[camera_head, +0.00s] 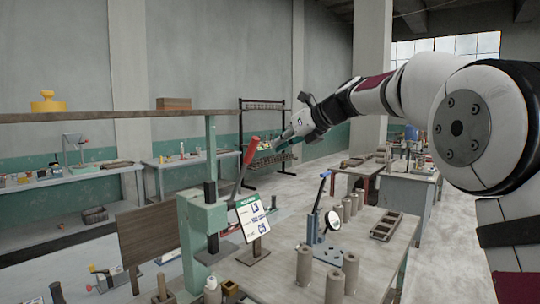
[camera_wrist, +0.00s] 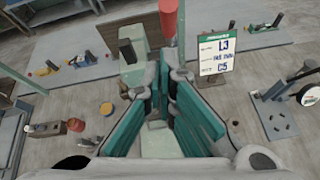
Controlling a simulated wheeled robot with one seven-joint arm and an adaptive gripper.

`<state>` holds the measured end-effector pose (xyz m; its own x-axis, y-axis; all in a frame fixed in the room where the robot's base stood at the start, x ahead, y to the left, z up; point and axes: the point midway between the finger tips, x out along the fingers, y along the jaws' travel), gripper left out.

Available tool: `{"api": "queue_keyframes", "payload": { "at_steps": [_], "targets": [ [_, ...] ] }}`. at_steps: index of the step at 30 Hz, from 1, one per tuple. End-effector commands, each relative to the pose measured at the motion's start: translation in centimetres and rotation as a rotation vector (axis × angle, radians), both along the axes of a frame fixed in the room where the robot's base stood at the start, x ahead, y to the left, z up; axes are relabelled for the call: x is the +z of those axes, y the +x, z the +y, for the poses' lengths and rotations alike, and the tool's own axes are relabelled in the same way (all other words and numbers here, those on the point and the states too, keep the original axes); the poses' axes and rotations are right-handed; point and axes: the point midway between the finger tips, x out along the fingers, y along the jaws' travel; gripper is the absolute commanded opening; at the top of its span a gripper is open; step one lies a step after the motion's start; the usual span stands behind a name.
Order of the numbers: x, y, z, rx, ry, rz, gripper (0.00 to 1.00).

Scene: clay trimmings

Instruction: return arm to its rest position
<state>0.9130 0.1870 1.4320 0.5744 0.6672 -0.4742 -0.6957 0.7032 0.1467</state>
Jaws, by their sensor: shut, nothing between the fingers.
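My white arm reaches in from the right side of the head view. My gripper (camera_head: 283,145), with teal finger pads, hangs in the air beyond and above the front table, near the red lever handle (camera_head: 251,150) of the green press (camera_head: 203,222) in the picture. In the wrist view my gripper (camera_wrist: 170,78) has its fingertips drawn together with nothing held. The red handle (camera_wrist: 168,18) shows just beyond the tips there; I cannot tell the exact gap between them.
A sign marked L3 and C5 (camera_head: 253,216) stands beside the press. A blue-handled lever tool (camera_head: 318,222) and several clay cylinders (camera_head: 334,286) stand on the front table (camera_head: 283,278). A dark rack (camera_head: 262,104) stands behind. The air around the arm looks clear.

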Motion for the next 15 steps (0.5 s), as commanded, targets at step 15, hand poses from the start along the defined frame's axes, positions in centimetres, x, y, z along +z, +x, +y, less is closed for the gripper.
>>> {"api": "queue_keyframes", "payload": {
  "at_steps": [15],
  "targets": [
    [1.6,-7.1,-3.5,0.136,-0.286,-0.158,0.00]
  ]
}}
